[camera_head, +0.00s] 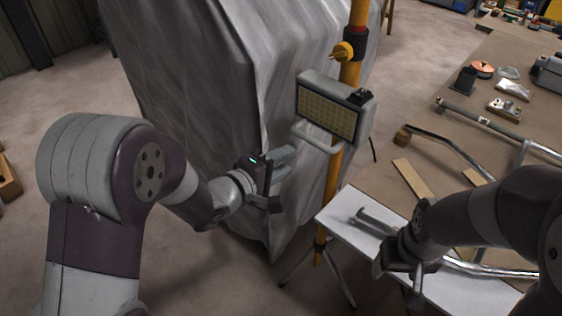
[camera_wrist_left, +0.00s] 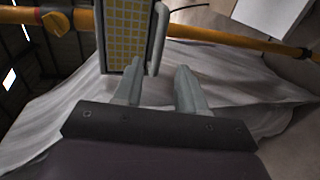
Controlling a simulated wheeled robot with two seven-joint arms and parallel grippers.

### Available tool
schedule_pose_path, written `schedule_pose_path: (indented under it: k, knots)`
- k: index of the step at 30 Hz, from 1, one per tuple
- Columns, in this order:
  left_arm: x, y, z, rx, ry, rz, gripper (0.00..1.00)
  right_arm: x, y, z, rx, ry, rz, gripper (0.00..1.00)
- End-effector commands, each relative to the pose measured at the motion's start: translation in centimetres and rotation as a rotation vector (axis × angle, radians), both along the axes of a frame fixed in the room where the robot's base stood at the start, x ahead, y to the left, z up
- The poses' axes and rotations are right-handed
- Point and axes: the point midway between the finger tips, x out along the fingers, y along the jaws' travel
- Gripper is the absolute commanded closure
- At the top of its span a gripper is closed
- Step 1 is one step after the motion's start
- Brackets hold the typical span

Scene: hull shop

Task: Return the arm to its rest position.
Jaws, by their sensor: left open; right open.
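My left gripper (camera_head: 276,176) is open and empty in the head view. It is in front of the grey draped cover (camera_head: 200,80) and left of the work lamp (camera_head: 333,106) on its yellow pole. In the left wrist view the two fingers of the left gripper (camera_wrist_left: 158,82) are apart, with the lamp panel (camera_wrist_left: 127,38) just beyond the left finger. I cannot tell whether they touch. My right gripper (camera_head: 398,282) is over the white board at the lower right; its fingers are partly hidden by its own body.
The yellow pole (camera_head: 333,190) stands on a tripod close to the left gripper. A workbench (camera_head: 450,145) at right carries metal tubes, wood strips and small parts. The white board (camera_head: 350,232) lies at its near edge. The floor (camera_head: 70,90) at left is mostly clear.

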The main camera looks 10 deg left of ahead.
Motion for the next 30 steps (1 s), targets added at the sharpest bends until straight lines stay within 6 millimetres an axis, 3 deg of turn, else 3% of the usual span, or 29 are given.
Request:
schedule_pose_path:
  k: [16,18,20,21,23,24,27,30]
  knots:
    - [-0.2,0.2,0.0,0.029,-0.016,-0.007,0.6,0.0,0.0,0.0,0.0,0.0,0.0,0.32]
    - [-0.2,0.7,-1.3,0.17,-0.039,-0.016,0.6,0.0,0.0,0.0,0.0,0.0,0.0,0.32]
    - [-0.6,2.4,-4.1,0.402,-0.019,-0.017,0.6,0.0,0.0,0.0,0.0,0.0,0.0,0.32]
    - [-1.3,4.1,-5.9,0.594,0.014,-0.032,0.6,0.0,0.0,0.0,0.0,0.0,0.0,0.32]
    - [-3.1,7.1,-7.9,0.887,0.098,-0.099,0.6,0.0,0.0,0.5,0.0,0.0,0.0,0.32]
    - [-5.0,9.0,-8.7,1.055,0.175,-0.178,0.6,0.0,0.0,0.9,0.0,0.0,0.0,0.32]
    - [-11.2,12.1,-8.8,1.311,0.374,-0.467,0.6,0.0,0.0,2.0,0.0,0.0,0.0,0.32]
    - [-16.8,12.6,-7.0,1.338,0.511,-0.725,0.6,0.0,0.0,3.3,0.0,0.0,0.0,0.32]
